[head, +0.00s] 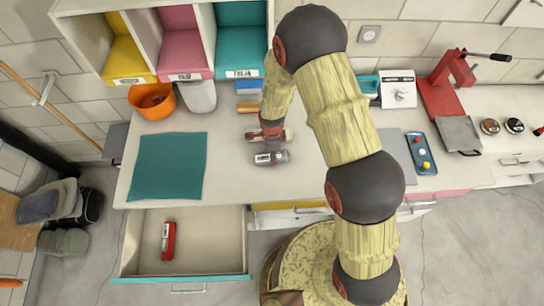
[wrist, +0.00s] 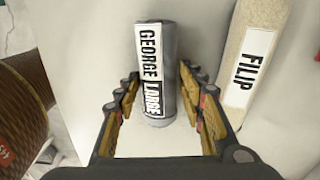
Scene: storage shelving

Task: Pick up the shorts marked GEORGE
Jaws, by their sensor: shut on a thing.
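The shorts marked GEORGE are a grey roll (wrist: 171,98) with a white and black label reading GEORGE LARGE. They also show in the head view as a small grey roll (head: 279,156) on the counter's middle. My gripper (wrist: 158,88) has its fingers on both sides of the roll and is shut on it. In the head view my gripper (head: 271,143) points down over the roll and partly hides it. I cannot tell whether the roll is lifted off the counter.
A teal mat (head: 167,166) lies left on the counter. An open drawer (head: 206,243) below holds a red item (head: 168,241). Coloured cubbies (head: 236,52) stand behind.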

